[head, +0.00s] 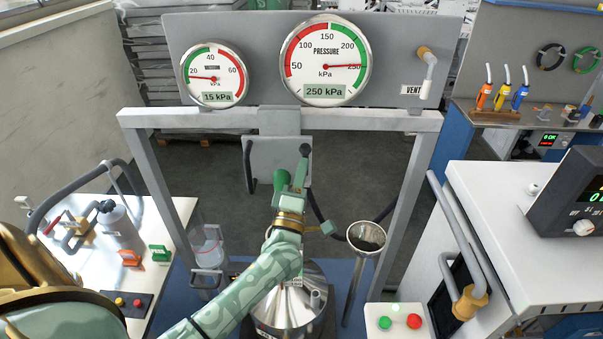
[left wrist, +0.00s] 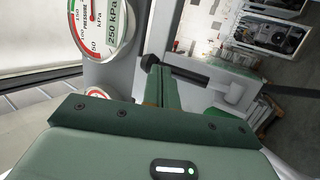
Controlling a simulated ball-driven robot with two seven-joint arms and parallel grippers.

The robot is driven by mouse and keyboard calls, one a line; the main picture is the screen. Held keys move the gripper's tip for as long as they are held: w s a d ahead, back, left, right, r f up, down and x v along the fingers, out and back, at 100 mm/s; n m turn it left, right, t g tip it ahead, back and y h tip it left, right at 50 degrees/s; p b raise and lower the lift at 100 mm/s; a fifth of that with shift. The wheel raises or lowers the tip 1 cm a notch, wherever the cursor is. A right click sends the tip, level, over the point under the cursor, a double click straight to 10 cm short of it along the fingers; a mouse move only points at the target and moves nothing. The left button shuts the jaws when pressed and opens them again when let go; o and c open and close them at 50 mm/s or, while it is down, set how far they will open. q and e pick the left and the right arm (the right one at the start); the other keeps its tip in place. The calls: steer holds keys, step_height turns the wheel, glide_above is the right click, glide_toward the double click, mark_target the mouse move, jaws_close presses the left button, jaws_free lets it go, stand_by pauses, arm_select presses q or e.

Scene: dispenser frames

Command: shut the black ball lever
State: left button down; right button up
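The black ball lever shows its dark ball (head: 305,150) just above the fingertips of my left gripper (head: 293,178), in front of the grey panel in the middle of the frame. In the left wrist view the black ball (left wrist: 150,62) is right at the tips of the green fingers (left wrist: 165,85), and a dark rod runs from it to the right. The fingers look close together and overlap the lever. Whether they touch or grip it cannot be told. The lower part of the lever is hidden behind the gripper. My right gripper is not in view.
A grey frame (head: 155,120) carries two pressure gauges (head: 326,62) and a vent valve (head: 427,75). A dark curved handle (head: 248,167) is at the panel's left edge. A steel funnel (head: 366,237) stands right of my arm. A metal vessel (head: 300,310) is below it.

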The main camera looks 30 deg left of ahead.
arm_select(q)
steer(key=shift+w+a+r, duration=0.3)
steer(key=shift+w+r, duration=0.1)
steer(key=shift+w, duration=0.05)
steer(key=shift+r, duration=0.2)
stand_by(0.4)
